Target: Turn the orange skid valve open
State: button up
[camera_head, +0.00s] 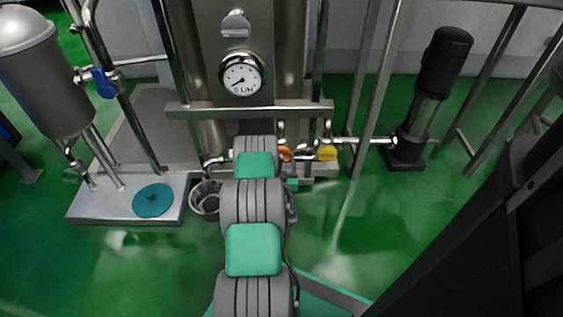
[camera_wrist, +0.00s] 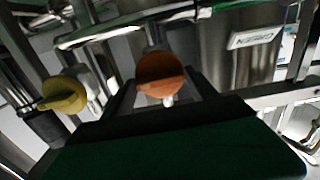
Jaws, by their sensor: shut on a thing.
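The orange skid valve (camera_wrist: 161,75) has a round orange handle and sits in the middle of the wrist view. In the head view only a small part of the orange valve (camera_head: 286,154) shows beside my arm, low on the steel skid. My gripper (camera_wrist: 165,90) has its dark fingers on either side of the orange handle and is shut on it. The lower part of the handle and the exact contact are hard to make out. In the head view my gripper is hidden behind my arm.
A yellow valve handle (camera_head: 327,154) is close to the right of the orange one; it is at left in the wrist view (camera_wrist: 64,95). A steel crossbar (camera_head: 250,110) and dial gauge (camera_head: 241,75) are above. A black pump (camera_head: 436,80) stands at right.

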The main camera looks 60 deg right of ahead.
jog(key=shift+n, duration=0.3)
jog(key=n, duration=0.3)
jog(key=shift+n, duration=0.3)
jog(key=n, duration=0.4)
jog(key=shift+w+n+b, duration=0.1)
jog(key=shift+n+b, duration=0.2)
jog(key=shift+b, duration=0.1)
jog(key=n, duration=0.4)
jog(key=n+b, duration=0.1)
jog(key=n, duration=0.4)
jog(key=o, duration=1.2)
jog(key=shift+o, duration=0.2)
